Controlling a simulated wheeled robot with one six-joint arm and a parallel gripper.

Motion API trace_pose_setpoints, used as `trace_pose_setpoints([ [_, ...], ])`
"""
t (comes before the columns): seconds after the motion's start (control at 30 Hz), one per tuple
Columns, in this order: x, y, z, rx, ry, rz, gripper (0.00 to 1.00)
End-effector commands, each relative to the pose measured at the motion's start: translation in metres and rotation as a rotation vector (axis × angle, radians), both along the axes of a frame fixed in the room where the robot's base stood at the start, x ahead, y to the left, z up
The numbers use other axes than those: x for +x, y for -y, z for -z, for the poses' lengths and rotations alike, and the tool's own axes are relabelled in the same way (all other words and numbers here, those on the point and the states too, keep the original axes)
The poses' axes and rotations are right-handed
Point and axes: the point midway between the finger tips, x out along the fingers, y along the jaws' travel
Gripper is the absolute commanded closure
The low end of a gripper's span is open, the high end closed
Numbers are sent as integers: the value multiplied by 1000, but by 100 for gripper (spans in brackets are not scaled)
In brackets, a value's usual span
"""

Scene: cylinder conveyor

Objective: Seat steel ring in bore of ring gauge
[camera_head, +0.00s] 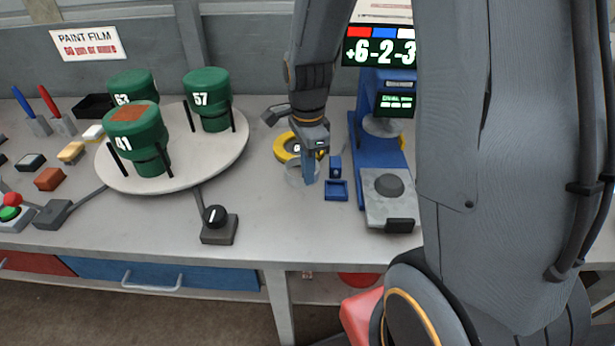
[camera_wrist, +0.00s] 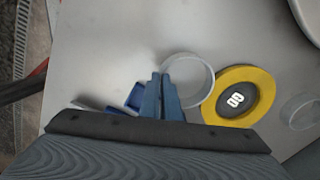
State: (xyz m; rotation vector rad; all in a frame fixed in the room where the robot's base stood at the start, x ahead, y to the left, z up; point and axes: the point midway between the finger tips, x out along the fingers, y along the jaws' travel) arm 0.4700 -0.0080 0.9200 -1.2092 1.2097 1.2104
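The steel ring (camera_wrist: 211,84) is a thin, pale, see-through-looking ring; it also shows in the head view (camera_head: 291,173). My gripper (camera_wrist: 161,76) has its two blue fingers close together, and the ring's left wall runs to the fingertips in the wrist view. It looks shut on that wall; whether the ring is off the table is unclear. In the head view my gripper (camera_head: 308,180) points down at the ring's right side. The ring gauge (camera_wrist: 262,80) is a yellow ring with a dark numbered centre, close beside the steel ring. My gripper partly hides it in the head view (camera_head: 281,147).
A small blue tray (camera_head: 336,191) and a blue block stand just right of my gripper. A blue measuring stand (camera_head: 366,150) rises further right. A round turntable (camera_head: 235,145) with green cylinders is at left. A knob box (camera_head: 219,226) stands nearer the front edge.

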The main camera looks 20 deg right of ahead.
Motion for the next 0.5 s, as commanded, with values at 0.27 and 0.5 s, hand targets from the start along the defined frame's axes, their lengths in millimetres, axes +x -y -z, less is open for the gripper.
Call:
trace_pose_setpoints([
  [0.27,2,0,-44,0,7,0,100],
  [0.5,2,0,-73,0,4,-2,100],
])
